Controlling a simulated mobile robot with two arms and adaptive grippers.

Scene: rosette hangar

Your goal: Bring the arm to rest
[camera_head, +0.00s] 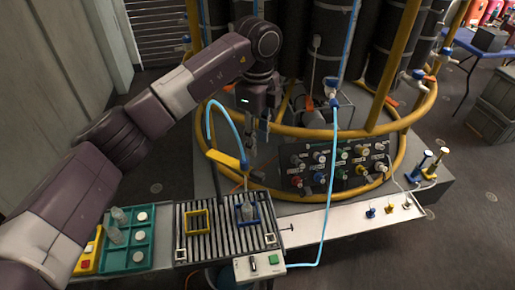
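My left arm comes in from the left and bends down at the upper middle. Its gripper (252,140) hangs with its fingers pointing down, above and behind the slatted rack (190,245) and near a blue hose with a yellow handle (224,159). The fingers are small and dark, and I see nothing clearly held between them. Whether they are open or shut does not show. My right gripper is not in view.
A clear bottle (248,208) stands in a blue holder on the rack, near an empty yellow frame (197,222). A teal tray (137,261) with bottles is at left. A knob panel (335,167), yellow rails and a hanging blue hose (328,200) stand right of the gripper.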

